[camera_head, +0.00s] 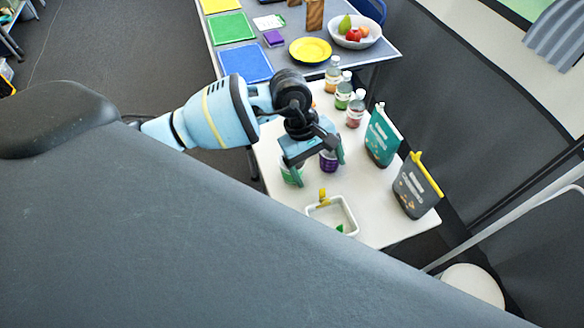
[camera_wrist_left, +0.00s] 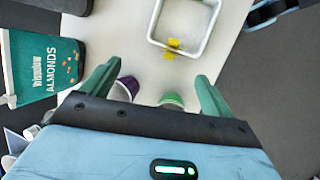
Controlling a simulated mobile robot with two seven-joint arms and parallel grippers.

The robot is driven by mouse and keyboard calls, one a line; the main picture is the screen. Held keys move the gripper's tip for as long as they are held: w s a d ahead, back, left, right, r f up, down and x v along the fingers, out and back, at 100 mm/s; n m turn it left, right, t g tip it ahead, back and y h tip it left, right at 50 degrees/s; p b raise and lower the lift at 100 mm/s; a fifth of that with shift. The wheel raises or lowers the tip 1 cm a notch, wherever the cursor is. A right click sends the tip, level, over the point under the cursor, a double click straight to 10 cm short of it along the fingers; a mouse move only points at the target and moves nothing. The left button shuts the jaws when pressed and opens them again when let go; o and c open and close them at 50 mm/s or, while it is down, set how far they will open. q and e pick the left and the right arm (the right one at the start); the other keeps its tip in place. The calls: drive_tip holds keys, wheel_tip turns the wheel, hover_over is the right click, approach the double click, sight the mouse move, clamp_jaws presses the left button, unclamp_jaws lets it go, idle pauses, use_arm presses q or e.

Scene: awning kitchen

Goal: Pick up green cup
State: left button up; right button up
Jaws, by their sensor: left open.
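The green cup (camera_head: 290,173) stands on the small white table (camera_head: 384,226), partly hidden by my left gripper (camera_head: 319,168). A purple cup (camera_head: 328,163) stands close beside it on the right. My left gripper is open, above the two cups. In the left wrist view, the green cup (camera_wrist_left: 172,100) and the purple cup (camera_wrist_left: 127,88) both show between the spread fingers of the left gripper (camera_wrist_left: 157,73), partly hidden by the gripper body. The fingers hold nothing. My right gripper is not in view.
A white tray (camera_head: 350,222) with a yellow item on its rim is near the cups. A teal almond bag (camera_head: 382,137), a dark bag (camera_head: 413,190) and several bottles (camera_head: 343,96) stand to the right and behind. A grey table (camera_head: 283,60) with mats and a bowl lies beyond.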

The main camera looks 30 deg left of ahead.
use_arm(q)
drive_tip(key=w+a+r+m+y, duration=0.1)
drive_tip(key=w+a+y, duration=0.25)
drive_tip(key=a, duration=0.55)
drive_tip(key=shift+y, duration=0.45)
drive_tip(key=shift+s+d+f, duration=0.15)
drive_tip(key=shift+f, duration=0.95)
drive_tip(key=shift+s+d+f, duration=0.2)
drive_tip(key=shift+f, duration=0.85)
drive_tip(key=shift+s+d+f, duration=0.15)
drive_tip(key=shift+f, duration=1.55)
drive_tip(key=shift+c, duration=0.5)
drive_tip(key=c, duration=0.7)
